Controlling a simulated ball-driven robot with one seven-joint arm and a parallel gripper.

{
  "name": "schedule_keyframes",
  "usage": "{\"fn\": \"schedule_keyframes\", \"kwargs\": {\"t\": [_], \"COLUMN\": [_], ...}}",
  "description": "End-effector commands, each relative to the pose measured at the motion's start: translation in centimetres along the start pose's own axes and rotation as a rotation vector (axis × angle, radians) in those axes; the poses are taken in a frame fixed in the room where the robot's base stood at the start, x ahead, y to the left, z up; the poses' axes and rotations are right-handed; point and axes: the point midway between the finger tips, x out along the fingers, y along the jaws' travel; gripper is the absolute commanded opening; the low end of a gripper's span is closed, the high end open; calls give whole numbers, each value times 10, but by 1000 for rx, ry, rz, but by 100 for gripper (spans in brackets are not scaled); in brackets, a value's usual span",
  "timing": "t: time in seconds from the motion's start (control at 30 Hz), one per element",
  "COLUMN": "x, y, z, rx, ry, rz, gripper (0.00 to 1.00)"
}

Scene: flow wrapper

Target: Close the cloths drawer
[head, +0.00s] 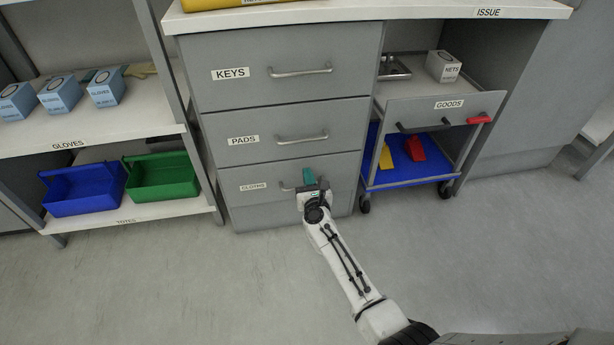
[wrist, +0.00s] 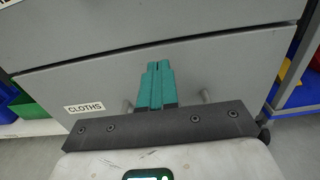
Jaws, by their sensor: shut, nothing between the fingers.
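The cloths drawer (head: 245,197) is the lowest labelled grey drawer of the cabinet. Its front looks flush or nearly flush with the drawers above; I cannot tell if a small gap remains. In the wrist view the cloths drawer front (wrist: 225,72) fills the middle, with a dark seam along its top edge. My gripper (head: 309,177) is at the drawer front, its teal fingers shut and empty. In the wrist view my gripper (wrist: 158,66) points at the front between the two handle posts; the handle's middle is hidden. I cannot tell whether the fingertips touch the front.
The pads drawer (head: 215,146) and keys drawer (head: 230,95) above look shut. A trolley with a goods drawer (head: 460,118) stands to the right. A shelf with a blue tote (head: 85,192) and a green tote (head: 165,180) stands left. The floor in front is clear.

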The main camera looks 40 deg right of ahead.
Motion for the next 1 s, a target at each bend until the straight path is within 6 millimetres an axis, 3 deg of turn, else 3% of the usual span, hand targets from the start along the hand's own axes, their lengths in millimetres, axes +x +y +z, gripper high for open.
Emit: {"fn": "schedule_keyframes", "kwargs": {"t": [0.6,1.0], "x": [-88,-101], "y": [0,0], "z": [1,0], "rx": [-1,1], "ry": [2,0], "rz": [0,-1], "gripper": [0,0]}}
